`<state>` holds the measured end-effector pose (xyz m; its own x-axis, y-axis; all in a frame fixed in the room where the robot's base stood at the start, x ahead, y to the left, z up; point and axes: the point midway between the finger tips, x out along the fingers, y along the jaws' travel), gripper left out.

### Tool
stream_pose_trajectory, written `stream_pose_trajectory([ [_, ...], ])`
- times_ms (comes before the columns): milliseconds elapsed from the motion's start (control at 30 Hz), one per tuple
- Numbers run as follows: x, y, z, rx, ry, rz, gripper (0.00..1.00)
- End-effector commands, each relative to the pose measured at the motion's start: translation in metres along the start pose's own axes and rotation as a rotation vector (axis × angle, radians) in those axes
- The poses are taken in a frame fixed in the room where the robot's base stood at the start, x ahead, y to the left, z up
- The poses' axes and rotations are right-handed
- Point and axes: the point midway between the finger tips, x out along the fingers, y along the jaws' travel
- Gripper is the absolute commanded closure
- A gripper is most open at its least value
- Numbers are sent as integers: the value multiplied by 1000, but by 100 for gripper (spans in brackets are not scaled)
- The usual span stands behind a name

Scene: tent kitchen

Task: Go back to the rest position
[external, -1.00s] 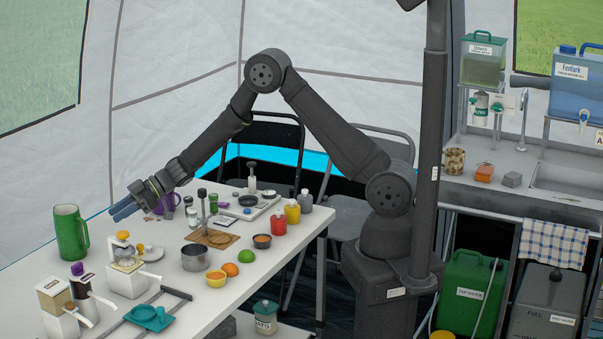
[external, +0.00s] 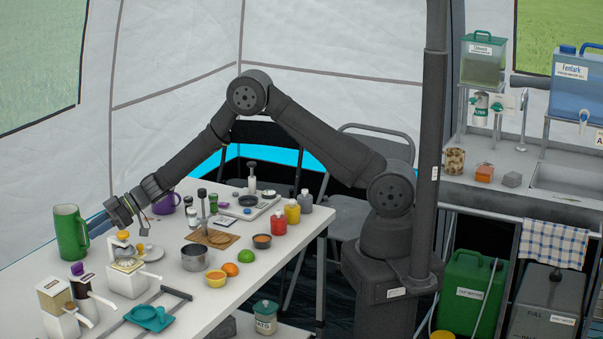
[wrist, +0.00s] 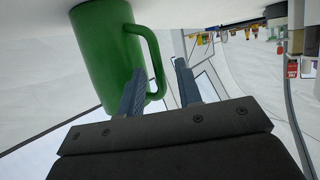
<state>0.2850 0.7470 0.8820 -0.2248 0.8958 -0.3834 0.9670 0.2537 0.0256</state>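The green mug (external: 70,234) stands upright at the far left of the table. In the wrist view the mug (wrist: 108,55) appears at upper left, upside down, with its handle pointing right. My gripper (external: 97,222) is low over the table, close to the mug's right side. In the wrist view my gripper (wrist: 158,78) has its two blue fingers apart. The mug's handle shows behind the left finger and in the gap; I cannot tell whether a finger touches it. Nothing is clearly held.
A white juicer (external: 127,270) stands in front of my gripper, and a purple mug (external: 166,203) is to its right. Free room lies above the table.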

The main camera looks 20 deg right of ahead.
Motion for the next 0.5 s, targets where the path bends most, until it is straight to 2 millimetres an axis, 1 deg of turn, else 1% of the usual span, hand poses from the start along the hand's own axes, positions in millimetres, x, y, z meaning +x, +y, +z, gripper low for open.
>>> stream_pose_trajectory([
  [33,10,-1,1,0,0,-2,68],
  [100,22,-1,0,-2,0,-2,68],
  [200,33,0,3,1,0,0,68],
  [300,27,1,-9,-1,2,1,68],
  [500,24,0,-16,0,0,0,68],
])
